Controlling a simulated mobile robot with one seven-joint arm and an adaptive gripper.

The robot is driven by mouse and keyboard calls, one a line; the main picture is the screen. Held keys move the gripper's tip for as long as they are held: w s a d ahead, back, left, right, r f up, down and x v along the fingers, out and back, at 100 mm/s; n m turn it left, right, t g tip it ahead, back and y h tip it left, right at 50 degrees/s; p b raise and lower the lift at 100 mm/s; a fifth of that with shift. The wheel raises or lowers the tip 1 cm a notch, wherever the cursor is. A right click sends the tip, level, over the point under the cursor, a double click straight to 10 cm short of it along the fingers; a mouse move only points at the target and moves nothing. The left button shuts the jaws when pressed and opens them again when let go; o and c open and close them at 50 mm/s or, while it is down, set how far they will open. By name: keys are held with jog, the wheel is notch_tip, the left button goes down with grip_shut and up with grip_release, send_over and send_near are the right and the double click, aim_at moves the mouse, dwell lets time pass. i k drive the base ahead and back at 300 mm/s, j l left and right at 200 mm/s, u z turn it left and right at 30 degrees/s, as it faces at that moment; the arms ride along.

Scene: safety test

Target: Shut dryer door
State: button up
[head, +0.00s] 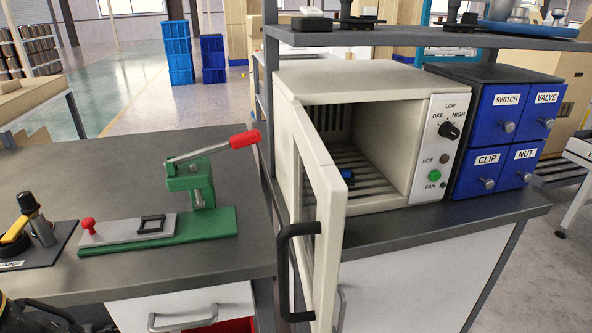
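The dryer (360,90) is a cream box with an open front, standing on the right-hand counter. Its door (333,215) is hinged at the left side of the opening and stands wide open, swung out toward me. A black bar handle (285,265) is on the door's outer, left-facing side. A small blue item (347,174) lies on the slatted floor inside. Dark mechanical parts, seemingly my gripper (40,316), show at the bottom left corner, cut off by the frame and well away from the door. Their finger state is unclear.
The dryer's control panel (443,150) has a knob and a green button. Blue labelled drawers (505,130) stand right of it. A green press with a red-tipped lever (190,205) sits on the left bench. A shelf (400,37) hangs above the dryer. The lower drawer (185,310) is slightly open.

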aim_at(319, 282)
jog(key=i, duration=0.2)
jog(key=k+j+z, duration=0.1)
jog(key=k+j, duration=0.35)
jog(key=j, duration=0.2)
jog(key=k+j, duration=0.45)
jog(key=j+z, duration=0.05)
jog(key=j, duration=0.1)
